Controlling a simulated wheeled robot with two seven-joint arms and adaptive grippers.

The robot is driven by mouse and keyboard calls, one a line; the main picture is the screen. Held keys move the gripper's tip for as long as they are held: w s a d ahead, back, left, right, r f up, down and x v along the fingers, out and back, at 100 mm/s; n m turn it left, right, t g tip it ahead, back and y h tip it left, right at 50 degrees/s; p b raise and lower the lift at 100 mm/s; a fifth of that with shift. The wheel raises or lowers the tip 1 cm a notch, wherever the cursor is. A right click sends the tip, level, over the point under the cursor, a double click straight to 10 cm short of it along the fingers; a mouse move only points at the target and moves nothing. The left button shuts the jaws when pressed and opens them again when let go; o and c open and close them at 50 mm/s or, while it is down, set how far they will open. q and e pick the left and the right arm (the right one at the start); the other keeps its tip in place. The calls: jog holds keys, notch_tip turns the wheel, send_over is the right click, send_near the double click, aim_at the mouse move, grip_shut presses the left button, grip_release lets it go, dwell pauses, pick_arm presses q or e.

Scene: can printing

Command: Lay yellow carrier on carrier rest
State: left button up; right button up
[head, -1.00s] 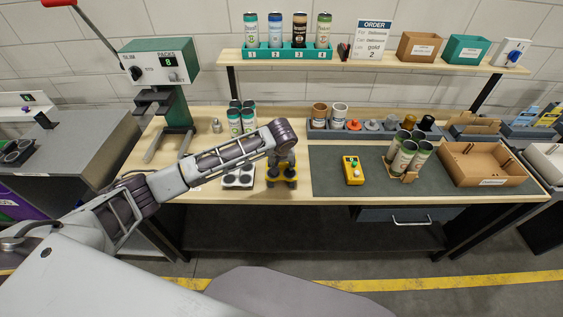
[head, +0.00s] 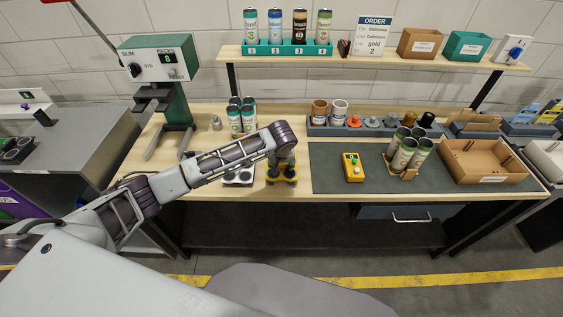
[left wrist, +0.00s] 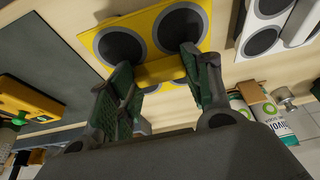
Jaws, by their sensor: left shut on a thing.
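The yellow carrier (head: 282,180) has dark round pads and is near the front edge of the wooden bench, right of a similar white piece with dark round pads (head: 238,180). My left gripper (head: 282,160) is above the yellow carrier and shut on its raised middle bar. In the left wrist view, the fingers (left wrist: 158,70) pinch the bar of the yellow carrier (left wrist: 97,42), and the white piece (left wrist: 262,38) is apart from it at the right. I cannot tell whether the carrier touches the bench. I cannot make out a carrier rest for certain. My right gripper is not in view.
Several cans (head: 241,118) stand behind my left forearm. A green press (head: 165,95) is at the left. A grey mat (head: 330,178) to the right bears a yellow device (head: 352,168), a can pack (head: 407,155) and a cardboard tray (head: 488,180). A grey rack (head: 318,130) lies behind.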

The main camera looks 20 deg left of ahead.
pick_arm(q)
jog(key=shift+f, duration=0.85)
dwell(0.3)
jog(key=o, duration=0.9)
jog(key=shift+c, duration=0.2)
jog(key=v, duration=1.2)
jog(key=shift+s+d+f, duration=0.1)
jog(key=shift+s+d, duration=0.05)
dwell(0.6)
